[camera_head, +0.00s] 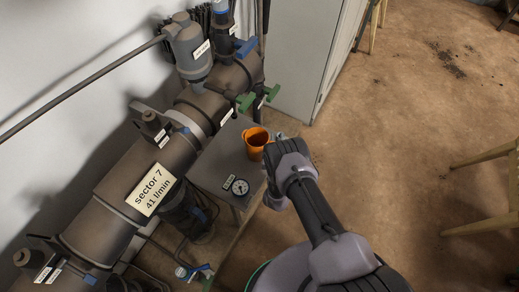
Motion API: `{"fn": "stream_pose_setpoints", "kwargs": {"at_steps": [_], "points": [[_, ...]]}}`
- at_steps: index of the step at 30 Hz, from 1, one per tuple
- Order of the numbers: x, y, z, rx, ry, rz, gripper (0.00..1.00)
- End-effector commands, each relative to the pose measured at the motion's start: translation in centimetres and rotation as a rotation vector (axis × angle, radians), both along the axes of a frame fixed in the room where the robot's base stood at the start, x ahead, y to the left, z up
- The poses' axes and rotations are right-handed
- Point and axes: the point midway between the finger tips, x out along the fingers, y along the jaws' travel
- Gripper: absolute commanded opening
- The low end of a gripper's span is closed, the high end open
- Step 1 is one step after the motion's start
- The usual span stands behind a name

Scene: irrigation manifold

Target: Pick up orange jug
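The orange jug (256,142) stands upright on a grey metal box (213,168) beside the large pipe. Its open top faces up and its inside looks orange and empty. My arm reaches in from the lower right, and its wrist part is right next to the jug, on the right side. My gripper's fingers are hidden behind the wrist, so I cannot see whether they touch the jug or how far they are open.
The brown manifold pipe (120,191) with valves and a "sector 7" label (151,189) runs along the left wall. A grey cabinet (300,60) stands behind. Wooden furniture (487,160) is at right; the floor between is open.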

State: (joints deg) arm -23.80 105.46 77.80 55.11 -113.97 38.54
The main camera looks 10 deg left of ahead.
Motion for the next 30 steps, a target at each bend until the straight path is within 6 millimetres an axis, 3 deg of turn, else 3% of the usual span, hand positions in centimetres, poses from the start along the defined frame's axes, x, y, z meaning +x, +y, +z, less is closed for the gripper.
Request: {"fn": "stream_pose_setpoints", "kwargs": {"at_steps": [2, 6, 30], "points": [[-0.03, 0.01, 0.1, 0.0, 0.0, 0.0, 0.23], [-0.05, 0.0, 0.09, 0.0, 0.0, 0.0, 0.0], [-0.08, 0.0, 0.07, 0.001, 0.0, 0.0, 0.0]]}}
